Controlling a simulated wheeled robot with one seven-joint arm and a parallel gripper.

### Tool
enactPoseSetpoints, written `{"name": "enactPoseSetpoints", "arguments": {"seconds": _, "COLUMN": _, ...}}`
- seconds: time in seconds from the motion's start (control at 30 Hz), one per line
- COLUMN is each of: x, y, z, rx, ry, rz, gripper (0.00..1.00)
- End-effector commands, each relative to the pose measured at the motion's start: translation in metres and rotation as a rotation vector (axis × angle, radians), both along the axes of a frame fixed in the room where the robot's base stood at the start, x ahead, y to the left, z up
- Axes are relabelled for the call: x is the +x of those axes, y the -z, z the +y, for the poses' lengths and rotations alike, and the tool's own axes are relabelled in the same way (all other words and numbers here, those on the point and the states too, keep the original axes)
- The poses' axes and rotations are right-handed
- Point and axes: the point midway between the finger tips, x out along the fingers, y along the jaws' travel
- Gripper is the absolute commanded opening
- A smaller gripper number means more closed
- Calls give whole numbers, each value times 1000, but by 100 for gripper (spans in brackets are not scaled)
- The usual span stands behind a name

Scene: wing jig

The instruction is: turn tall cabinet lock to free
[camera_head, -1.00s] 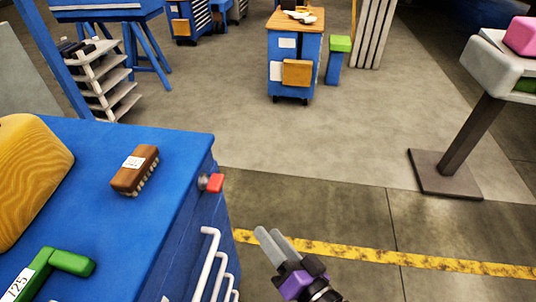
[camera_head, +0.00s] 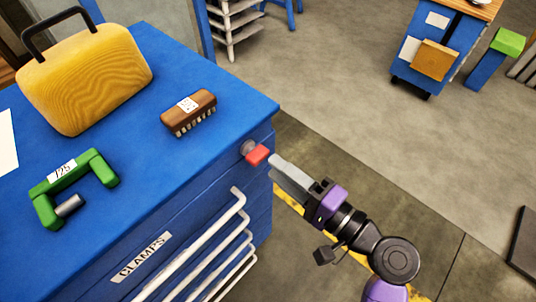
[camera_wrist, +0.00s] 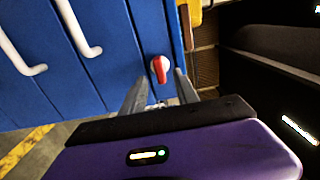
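The lock is a red lever on a round grey boss (camera_head: 248,147) at the upper right of the blue cabinet's (camera_head: 205,185) drawer front. The red lever (camera_head: 257,156) points outward to the lower right in the head view. In the wrist view the red lever (camera_wrist: 158,69) stands near upright on a pale disc. My gripper (camera_head: 272,166) is just in front of the lever, coming from the right. In the wrist view my gripper's (camera_wrist: 161,79) two fingers are apart, with the lever seen between their tips. I cannot tell whether they touch it.
White drawer handles (camera_head: 215,230) stick out below the lock, beside a CLAMPS label (camera_head: 141,257). On the cabinet top are a brown brush (camera_head: 189,112), a green clamp (camera_head: 75,187) and a yellow case (camera_head: 88,75). The floor to the right is open, with a blue cart (camera_head: 440,45) farther back.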

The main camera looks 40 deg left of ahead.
Motion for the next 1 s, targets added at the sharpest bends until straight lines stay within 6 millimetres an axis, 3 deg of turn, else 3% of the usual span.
{"name": "enactPoseSetpoints", "arguments": {"seconds": 0.3, "x": 3, "y": 0, "z": 41, "rx": -2, "ry": 0, "rz": -2, "gripper": 36}}
{"name": "enactPoseSetpoints", "arguments": {"seconds": 0.67, "x": 4, "y": 0, "z": 46, "rx": -1, "ry": 3, "rz": -2, "gripper": 36}}
{"name": "enactPoseSetpoints", "arguments": {"seconds": 0.87, "x": 4, "y": 0, "z": 46, "rx": -1, "ry": 3, "rz": -2, "gripper": 0}}
{"name": "enactPoseSetpoints", "arguments": {"seconds": 1.0, "x": 4, "y": 1, "z": 46, "rx": -1, "ry": 3, "rz": -2, "gripper": 0}}
